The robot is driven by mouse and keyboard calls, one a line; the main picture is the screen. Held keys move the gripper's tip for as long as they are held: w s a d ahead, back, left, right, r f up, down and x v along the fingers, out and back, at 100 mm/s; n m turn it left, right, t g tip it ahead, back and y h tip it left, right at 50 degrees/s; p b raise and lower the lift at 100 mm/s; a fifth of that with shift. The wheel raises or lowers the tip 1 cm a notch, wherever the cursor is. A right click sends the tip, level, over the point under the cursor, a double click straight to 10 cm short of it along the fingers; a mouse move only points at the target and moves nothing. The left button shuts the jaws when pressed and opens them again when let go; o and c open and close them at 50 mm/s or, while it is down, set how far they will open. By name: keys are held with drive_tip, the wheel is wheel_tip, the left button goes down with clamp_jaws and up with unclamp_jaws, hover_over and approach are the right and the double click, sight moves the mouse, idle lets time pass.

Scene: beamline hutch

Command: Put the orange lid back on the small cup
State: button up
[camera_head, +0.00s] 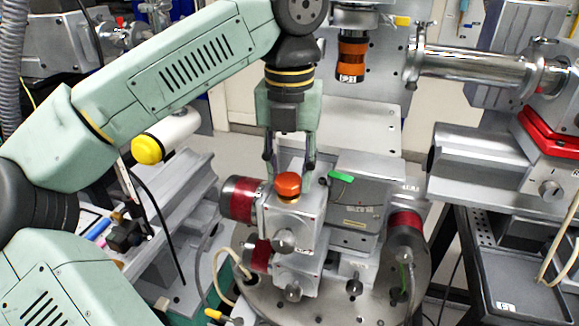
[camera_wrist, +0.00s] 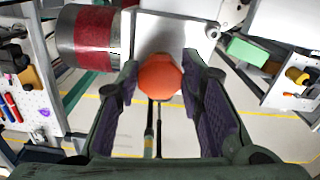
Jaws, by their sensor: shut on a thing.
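The orange lid (camera_head: 288,184) is a small rounded cap above the metal stage block in the head view. It shows between the fingers in the wrist view (camera_wrist: 160,76). A brass-coloured piece of the small cup (camera_head: 288,199) shows directly under the lid. The lid looks on or just over it; I cannot tell if it is fully seated. The lid hides the cup in the wrist view. My gripper (camera_head: 289,166) points down, with a finger on each side of the lid, shut on it. The fingertips also show in the wrist view (camera_wrist: 162,66).
The metal stage block (camera_head: 296,224) carries the cup. A red-banded motor (camera_head: 241,199) sits to its left and a green piece (camera_head: 341,177) to its right. An orange-and-black lens barrel (camera_head: 352,55) hangs behind my gripper. A steel tube (camera_head: 480,66) extends at the right.

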drive_tip(key=shift+f+b, duration=0.45)
drive_tip(key=shift+f, duration=0.2)
idle(0.3)
drive_tip(key=o, duration=1)
